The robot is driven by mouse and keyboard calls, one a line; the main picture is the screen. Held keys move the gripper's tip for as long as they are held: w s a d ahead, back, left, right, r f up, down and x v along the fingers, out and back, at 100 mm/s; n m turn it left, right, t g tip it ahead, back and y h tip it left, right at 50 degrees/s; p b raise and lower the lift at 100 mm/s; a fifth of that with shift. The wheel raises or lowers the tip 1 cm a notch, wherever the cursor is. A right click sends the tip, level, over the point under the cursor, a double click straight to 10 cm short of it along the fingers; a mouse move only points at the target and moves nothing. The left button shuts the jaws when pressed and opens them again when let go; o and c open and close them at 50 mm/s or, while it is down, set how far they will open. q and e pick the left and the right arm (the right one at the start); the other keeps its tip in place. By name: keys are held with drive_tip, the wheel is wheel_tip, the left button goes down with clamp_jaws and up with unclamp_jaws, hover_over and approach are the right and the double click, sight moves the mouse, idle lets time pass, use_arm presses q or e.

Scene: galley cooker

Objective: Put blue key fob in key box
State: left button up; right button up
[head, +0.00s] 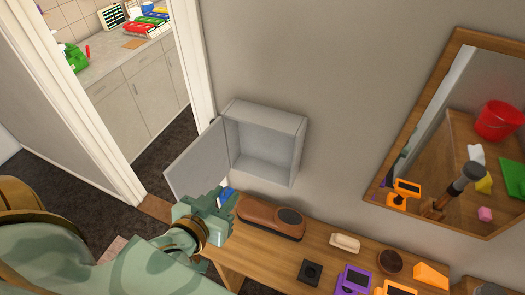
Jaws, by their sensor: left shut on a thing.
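The key box (236,141) is a grey open-fronted box on the wall, and it looks empty. Its door (199,162) hangs open to the left. My left gripper (225,199) is below the box and near the lower edge of the door. It is shut on the blue key fob (229,193), of which only a small blue part shows past the fingers. The rest of the fob is hidden by the gripper. My right gripper is not in view.
A wooden shelf (318,252) below the box holds a brown brush-like object (270,217), a cream block (345,243), a dark square block (310,272), a purple item (354,280) and a brown bowl (390,261). A framed mirror (455,130) hangs at right. A doorway opens at left.

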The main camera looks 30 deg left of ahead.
use_arm(q)
drive_tip(key=w+p, duration=0.1)
drive_tip(key=w, duration=0.5)
drive_tip(key=w+f+p, duration=0.1)
drive_tip(key=w, duration=0.4)
drive_tip(key=w+a+f+p, duration=0.1)
drive_tip(key=w, duration=0.5)
drive_tip(key=shift+w+f, duration=0.1)
drive_tip(key=shift+w, duration=0.2)
wheel_tip(320, 180, down, 4)
drive_tip(key=shift+s+f, duration=0.1)
drive_tip(key=shift+f, duration=0.15)
drive_tip(key=shift+w+f, duration=0.2)
drive_tip(key=shift+w, duration=0.05)
drive_tip(key=o, duration=0.9)
drive_tip(key=shift+f, duration=0.1)
drive_tip(key=shift+o, duration=0.2)
